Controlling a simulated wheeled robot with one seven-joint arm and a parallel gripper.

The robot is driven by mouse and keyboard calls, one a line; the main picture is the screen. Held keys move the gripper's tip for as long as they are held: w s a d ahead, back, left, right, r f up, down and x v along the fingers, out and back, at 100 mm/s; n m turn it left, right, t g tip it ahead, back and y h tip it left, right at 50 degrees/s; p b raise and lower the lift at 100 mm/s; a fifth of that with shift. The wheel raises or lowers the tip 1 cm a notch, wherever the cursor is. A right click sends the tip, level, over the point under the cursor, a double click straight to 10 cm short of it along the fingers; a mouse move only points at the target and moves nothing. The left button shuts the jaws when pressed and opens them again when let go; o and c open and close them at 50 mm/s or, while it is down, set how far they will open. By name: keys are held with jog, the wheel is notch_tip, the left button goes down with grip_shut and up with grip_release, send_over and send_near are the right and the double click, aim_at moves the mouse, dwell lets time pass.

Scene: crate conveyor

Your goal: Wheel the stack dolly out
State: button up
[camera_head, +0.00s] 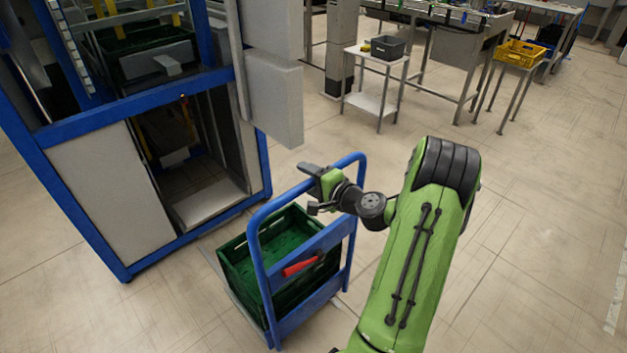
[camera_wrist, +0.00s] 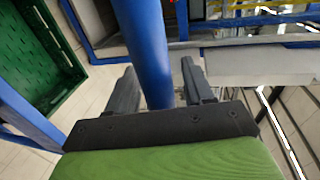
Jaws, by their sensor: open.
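The stack dolly is a low cart with a blue tubular push handle (camera_head: 256,240), standing in front of the blue-framed machine. A green crate (camera_head: 236,262) sits on it, and a red part (camera_head: 300,266) shows on its blue crossbar. My gripper (camera_head: 312,188) is at the top bar of the handle. In the wrist view, the blue handle tube (camera_wrist: 146,50) runs between the two dark fingers of my gripper (camera_wrist: 158,88). The fingers are apart, with a gap visible on the right side of the tube. The green crate also shows at left in the wrist view (camera_wrist: 35,60).
The blue-framed machine (camera_head: 85,122) stands close behind the dolly at left, with an open lower bay and a grey open door (camera_head: 275,105). A small side table (camera_head: 372,105) with a grey bin (camera_head: 388,48) and a yellow crate (camera_head: 520,53) are farther back. The floor at right is clear.

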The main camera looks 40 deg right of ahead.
jog(key=s+r+p, duration=0.1)
jog(key=s+r, duration=0.2)
jog(key=s, duration=1.2)
jog(key=shift+s+d, duration=0.2)
jog(key=shift+d, duration=0.05)
jog(key=shift+a, duration=0.1)
